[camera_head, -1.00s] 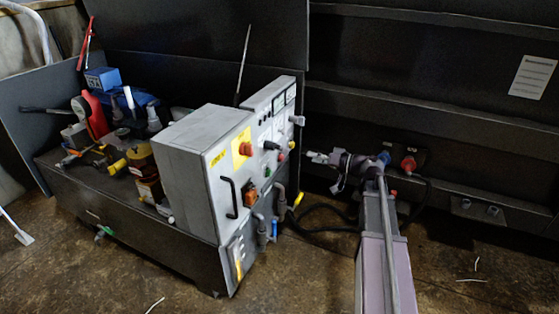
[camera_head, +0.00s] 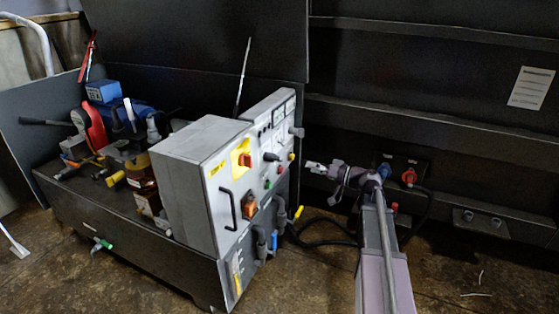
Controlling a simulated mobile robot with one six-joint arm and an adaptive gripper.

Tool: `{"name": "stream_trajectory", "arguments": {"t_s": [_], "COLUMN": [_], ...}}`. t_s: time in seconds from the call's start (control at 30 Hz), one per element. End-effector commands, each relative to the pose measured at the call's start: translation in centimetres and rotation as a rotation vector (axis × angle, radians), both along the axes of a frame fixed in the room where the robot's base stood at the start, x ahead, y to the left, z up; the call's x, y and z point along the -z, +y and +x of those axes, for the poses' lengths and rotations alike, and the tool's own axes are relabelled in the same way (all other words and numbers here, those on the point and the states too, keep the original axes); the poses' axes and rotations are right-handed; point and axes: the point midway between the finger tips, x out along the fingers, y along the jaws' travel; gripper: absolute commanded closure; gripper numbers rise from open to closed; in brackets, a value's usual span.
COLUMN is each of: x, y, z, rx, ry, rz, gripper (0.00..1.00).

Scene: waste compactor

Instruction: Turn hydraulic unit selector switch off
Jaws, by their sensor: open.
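The hydraulic unit's grey control box (camera_head: 187,168) stands on a dark cabinet, its panel facing right. A red rotary switch (camera_head: 245,160) sits on a yellow plate high on the panel. A black knob (camera_head: 271,157) is right of it. The frame does not show clearly which is the selector switch, and its labels are too small to read. My gripper (camera_head: 312,168) is open and empty, to the right of the panel and pointing left toward it. It appears apart from all the knobs.
A black handle (camera_head: 227,209), an orange-red switch (camera_head: 250,206) and small coloured buttons are also on the panel. Grey pipes (camera_head: 262,243) and a yellow-handled valve (camera_head: 298,212) sit below. A dark wall with a red connector (camera_head: 409,175) stands behind my arm.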

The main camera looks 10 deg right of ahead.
Motion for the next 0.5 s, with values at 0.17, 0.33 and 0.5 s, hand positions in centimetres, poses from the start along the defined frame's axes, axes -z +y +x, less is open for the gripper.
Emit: {"name": "stream_trajectory", "arguments": {"t_s": [0.17, 0.33, 0.5], "x": [0.0, 0.0, 0.0], "y": [1.8, 3.8, 5.8], "z": [1.4, 2.8, 4.3], "rx": [-0.003, -0.003, -0.003], "ry": [0.0, 0.0, 0.0], "rz": [0.0, 0.0, 0.0], "gripper": [0.09, 0.09, 0.09]}}
